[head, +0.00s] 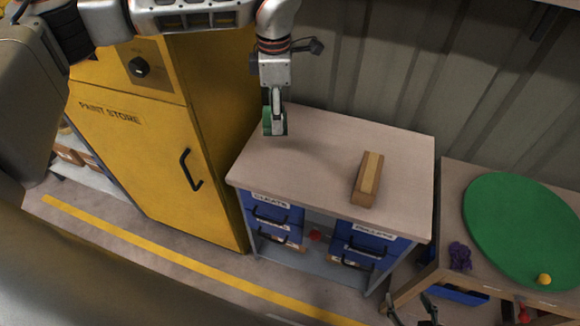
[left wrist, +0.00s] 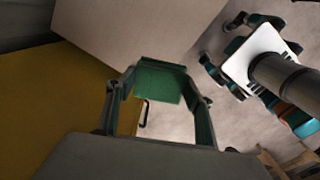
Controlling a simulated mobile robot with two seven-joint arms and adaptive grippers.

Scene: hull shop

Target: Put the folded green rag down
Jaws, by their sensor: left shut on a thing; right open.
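The folded green rag (head: 275,129) is between the fingertips of my left gripper (head: 275,117), at the back left of the workbench top (head: 315,150). The gripper points down and is shut on the rag. In the head view I cannot tell whether the rag's lower edge touches the wood. In the left wrist view the rag (left wrist: 158,84) spans the space between the two fingers (left wrist: 160,100). My right gripper (head: 412,309) shows only in part at the bottom edge of the head view, with its fingers apart and empty.
A wooden block (head: 368,180) lies on the right half of the bench. The yellow paint cabinet (head: 150,150) stands close on the left. A side table with a round green mat (head: 520,225), a purple bundle (head: 460,256) and a yellow ball (head: 544,279) stands right. The bench's middle is clear.

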